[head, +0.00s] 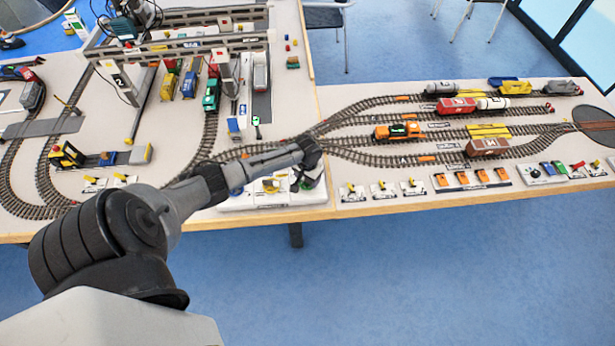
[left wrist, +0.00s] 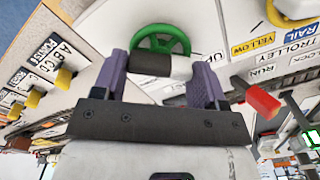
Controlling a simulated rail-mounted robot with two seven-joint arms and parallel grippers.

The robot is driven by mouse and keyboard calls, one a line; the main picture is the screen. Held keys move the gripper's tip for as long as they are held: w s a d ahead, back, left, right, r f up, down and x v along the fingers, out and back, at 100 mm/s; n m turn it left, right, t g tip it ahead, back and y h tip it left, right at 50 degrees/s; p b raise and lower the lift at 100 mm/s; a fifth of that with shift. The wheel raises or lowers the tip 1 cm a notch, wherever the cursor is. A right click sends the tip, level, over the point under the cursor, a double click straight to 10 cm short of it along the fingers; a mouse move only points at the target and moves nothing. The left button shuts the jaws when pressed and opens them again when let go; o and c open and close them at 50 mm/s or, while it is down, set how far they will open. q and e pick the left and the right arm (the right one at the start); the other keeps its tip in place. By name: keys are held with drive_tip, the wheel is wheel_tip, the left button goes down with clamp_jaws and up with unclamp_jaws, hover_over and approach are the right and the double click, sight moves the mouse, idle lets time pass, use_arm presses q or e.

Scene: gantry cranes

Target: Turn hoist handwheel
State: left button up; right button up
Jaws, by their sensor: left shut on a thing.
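The green hoist handwheel (left wrist: 178,38) shows in the left wrist view as a spoked ring at the top middle. A dark cylinder (left wrist: 150,64) and a white part lie in front of its lower rim. The two purple fingers of my left gripper (left wrist: 160,75) stand on either side of the wheel's lower part and are shut on it. In the head view my left gripper (head: 306,166) is over the white control panel (head: 270,199) at the table's front edge, and mostly hides the wheel. My right gripper is in neither view.
A red lever (left wrist: 262,103) sits right of the fingers, and yellow knobs (left wrist: 64,77) sit left. In the head view, an orange locomotive (head: 398,130) and rail tracks lie to the right. A gantry crane (head: 222,75) stands behind. Blue floor is clear in front.

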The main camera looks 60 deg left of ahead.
use_arm(q)
drive_tip(key=shift+r, duration=0.1)
drive_tip(key=shift+m+p, duration=0.7)
drive_tip(key=shift+m, duration=0.3)
drive_tip(key=shift+m+p, duration=0.4)
drive_tip(key=shift+m, duration=0.5)
drive_tip(key=shift+m+p, duration=0.35)
drive_tip(key=shift+m, duration=2.35)
drive_tip(key=o, duration=0.9)
drive_tip(key=shift+o, duration=0.2)
